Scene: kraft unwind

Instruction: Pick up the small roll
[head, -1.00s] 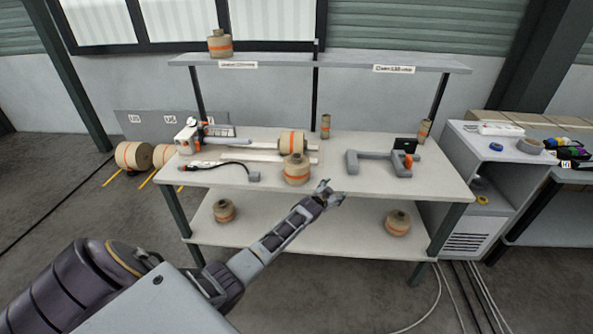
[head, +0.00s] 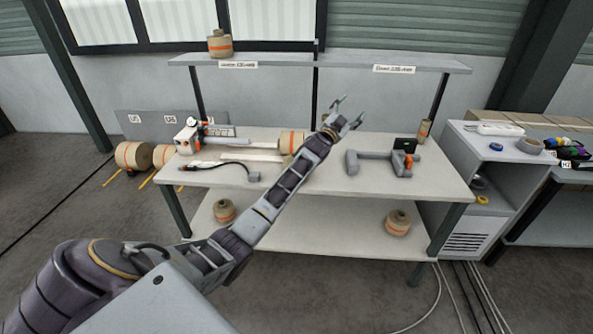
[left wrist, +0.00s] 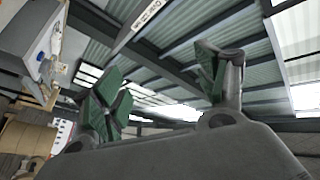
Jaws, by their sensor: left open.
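Several brown rolls with orange bands are in the head view. A narrow one (head: 424,131) stands at the table's right rear. One roll (head: 286,143) lies on the spindle at mid table, partly behind my arm. Wider rolls sit on the lower shelf at left (head: 224,211) and right (head: 397,222), and one on the top shelf (head: 219,44). I cannot tell which is the small roll. My left gripper (head: 347,112) is open and empty above the table's rear middle. Its spread fingers also show in the left wrist view (left wrist: 163,92), with only roof between them. My right gripper is out of view.
The table (head: 330,190) carries a grey tool with an orange part (head: 385,162), a cable (head: 235,167) and a white machine (head: 187,137). The top shelf (head: 345,64) spans the rear. A grey cabinet (head: 500,180) stands at right. The table's front right is clear.

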